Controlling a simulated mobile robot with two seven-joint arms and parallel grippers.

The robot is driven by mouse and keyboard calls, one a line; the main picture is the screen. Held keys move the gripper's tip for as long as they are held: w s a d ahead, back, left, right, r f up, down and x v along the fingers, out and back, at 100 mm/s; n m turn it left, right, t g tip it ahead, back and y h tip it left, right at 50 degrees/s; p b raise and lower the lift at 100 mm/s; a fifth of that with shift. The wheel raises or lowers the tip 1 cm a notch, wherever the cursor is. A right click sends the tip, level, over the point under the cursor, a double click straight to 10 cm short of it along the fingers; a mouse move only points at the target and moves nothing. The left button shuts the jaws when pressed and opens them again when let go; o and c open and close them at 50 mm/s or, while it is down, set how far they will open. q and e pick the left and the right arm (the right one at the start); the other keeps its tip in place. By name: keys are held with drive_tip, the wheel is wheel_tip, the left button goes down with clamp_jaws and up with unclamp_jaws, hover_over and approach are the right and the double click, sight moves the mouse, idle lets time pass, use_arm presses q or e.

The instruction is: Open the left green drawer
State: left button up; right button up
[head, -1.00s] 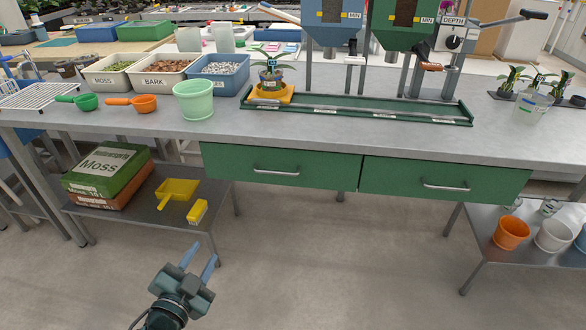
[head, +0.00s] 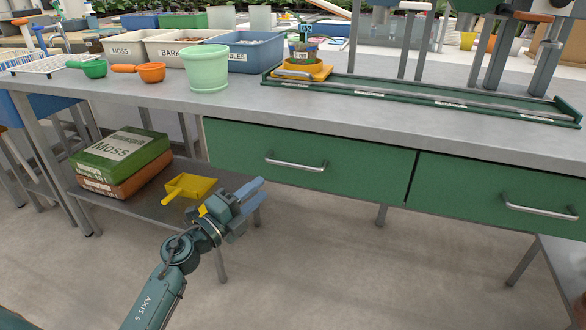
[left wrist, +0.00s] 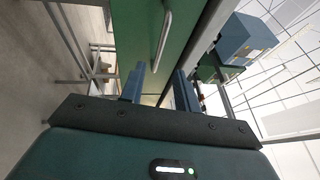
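The left green drawer (head: 350,170) is shut under the bench top, its front flush with the right drawer. Its silver bar handle (head: 296,164) runs across the middle of the front. My left gripper (head: 254,192) is in front of the drawer's left part, left of and lower than the handle in the picture. In the left wrist view, its two blue fingers (left wrist: 160,84) stand apart with nothing between them. A green drawer front (left wrist: 140,30) and a bar handle (left wrist: 162,40) show beyond the fingertips, not touching them. My right gripper is not in view.
The right green drawer (head: 500,200) with its own handle (head: 540,208) is shut. A green pot (head: 206,68) stands near the bench edge. Floor before the drawers is clear.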

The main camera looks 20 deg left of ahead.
sight(290, 164)
use_arm(q)
drive_tip(key=shift+b+x, duration=0.85)
drive_tip(key=shift+x, duration=4.85)
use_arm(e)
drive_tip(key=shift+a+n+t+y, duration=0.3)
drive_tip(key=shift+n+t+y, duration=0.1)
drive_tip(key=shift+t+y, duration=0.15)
use_arm(q)
clamp_jaws()
